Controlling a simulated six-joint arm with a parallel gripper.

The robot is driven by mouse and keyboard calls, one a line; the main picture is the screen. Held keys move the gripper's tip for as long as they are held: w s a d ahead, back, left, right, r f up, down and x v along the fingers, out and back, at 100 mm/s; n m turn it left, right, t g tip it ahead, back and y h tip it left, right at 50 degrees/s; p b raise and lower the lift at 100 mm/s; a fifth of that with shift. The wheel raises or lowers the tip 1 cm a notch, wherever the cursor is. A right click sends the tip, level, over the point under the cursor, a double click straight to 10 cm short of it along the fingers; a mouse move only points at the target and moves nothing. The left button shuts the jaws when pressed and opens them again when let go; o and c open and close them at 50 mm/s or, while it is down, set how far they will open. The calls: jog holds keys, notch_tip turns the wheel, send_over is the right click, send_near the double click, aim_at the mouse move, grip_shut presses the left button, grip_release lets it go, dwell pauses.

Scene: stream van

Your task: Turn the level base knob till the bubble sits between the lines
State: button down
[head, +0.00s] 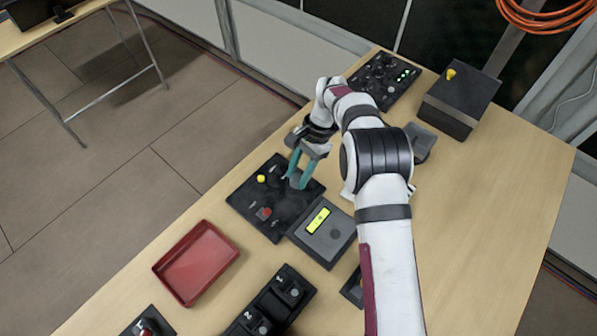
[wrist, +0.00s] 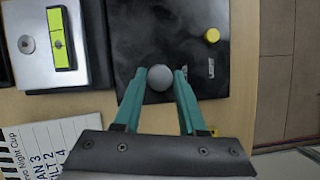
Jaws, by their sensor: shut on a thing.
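The level is a grey box (head: 322,232) with a yellow-green vial (head: 318,220); it also shows in the wrist view, its vial (wrist: 60,38) crossed by dark lines. The bubble is too small to place against them. A grey disc-shaped knob (wrist: 27,44) is on the box beside the vial. My gripper (head: 298,180) is over the black control panel (head: 290,206) next to the level. In the wrist view, its teal fingers (wrist: 160,73) are shut on a round grey knob (wrist: 158,84) on that panel. The fingers hide this knob in the head view.
The panel also has a yellow knob (head: 261,178) and a red button (head: 264,213). A red tray (head: 196,262) and a black switch box (head: 272,306) are nearby. A lettered card (wrist: 50,145) lies near the level. Bare tabletop is clear right of my arm.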

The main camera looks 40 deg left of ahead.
jog(key=shift+c, duration=2.4)
grip_release()
jog(key=v, duration=1.5)
jog(key=shift+w+r, duration=0.2)
jog(key=shift+r, duration=0.15)
jog(key=shift+d, duration=0.15)
